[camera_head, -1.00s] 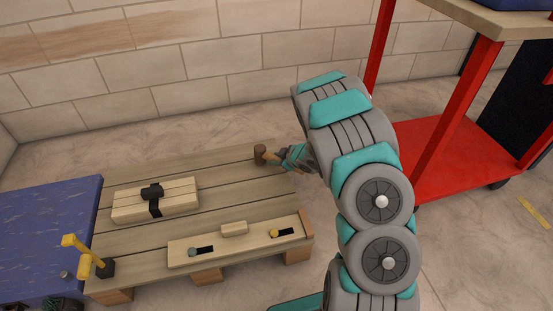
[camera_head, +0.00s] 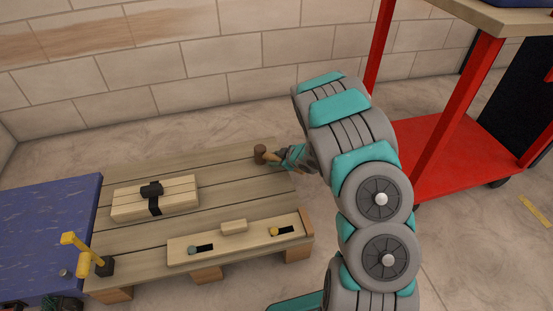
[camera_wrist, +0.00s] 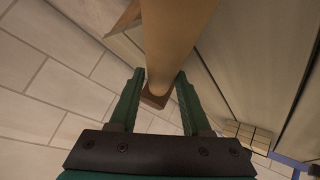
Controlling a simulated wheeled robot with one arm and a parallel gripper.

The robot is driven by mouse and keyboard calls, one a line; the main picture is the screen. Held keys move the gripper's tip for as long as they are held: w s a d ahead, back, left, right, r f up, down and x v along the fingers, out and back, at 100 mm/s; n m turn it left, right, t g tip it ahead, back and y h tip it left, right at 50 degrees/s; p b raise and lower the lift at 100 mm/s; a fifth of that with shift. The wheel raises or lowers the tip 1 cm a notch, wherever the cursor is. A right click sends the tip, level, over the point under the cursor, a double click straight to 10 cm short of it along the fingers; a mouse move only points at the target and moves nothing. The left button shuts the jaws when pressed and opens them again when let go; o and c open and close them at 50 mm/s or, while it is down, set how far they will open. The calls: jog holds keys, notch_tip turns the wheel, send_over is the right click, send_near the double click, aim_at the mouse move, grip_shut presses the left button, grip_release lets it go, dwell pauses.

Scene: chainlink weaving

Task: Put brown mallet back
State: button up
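The brown mallet (camera_head: 260,153) has a dark brown head and a light tan handle. In the head view it is at the back right of the wooden pallet (camera_head: 225,180), with its head to the left of my gripper (camera_head: 283,158). A brown end (camera_wrist: 155,98) shows below the handle. My arm hides part of the pallet's right side. I cannot tell whether the mallet touches the boards.
A strapped wooden box (camera_head: 180,205) and a long wooden block with slots (camera_head: 190,257) lie on the pallet. A yellow tool (camera_head: 84,262) stands by a black base at the left. A blue platform (camera_head: 40,225) is left; a red cart (camera_head: 450,160) stands right.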

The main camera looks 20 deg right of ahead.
jog(key=shift+o, duration=1.4)
jog(key=shift+s, duration=0.1)
jog(key=p+v, duration=0.1)
jog(key=v, duration=0.6)
jog(key=shift+s+r, duration=0.2)
jog(key=shift+d, duration=0.1)
